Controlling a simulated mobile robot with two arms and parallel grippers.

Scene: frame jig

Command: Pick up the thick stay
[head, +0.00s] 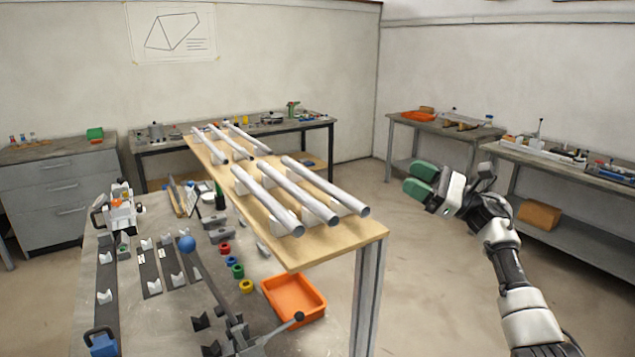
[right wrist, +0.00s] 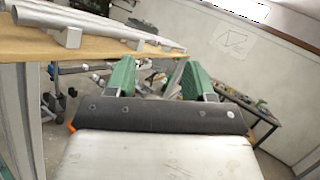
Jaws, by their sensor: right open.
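Several grey metal tubes lie on white V-shaped rests on a raised wooden shelf (head: 330,236). Three longer tubes lie in the front group: a left tube (head: 267,200), a middle tube (head: 300,194) and a right tube (head: 326,186). Shorter, slimmer tubes (head: 246,138) lie behind them. I cannot tell for sure which one is the thick stay. My right gripper (head: 421,180), with green fingers, is open and empty in the air to the right of the shelf, apart from the tubes. In the right wrist view its fingers (right wrist: 157,82) are spread, with tube ends (right wrist: 120,34) at upper left. My left gripper is not in view.
Below the shelf, a bench (head: 185,318) holds an orange tray (head: 294,299), coloured rings (head: 238,271), a blue-knobbed lever (head: 188,244) and dark jig strips. A shelf post (head: 367,300) stands at the front right corner. The floor between shelf and right benches is clear.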

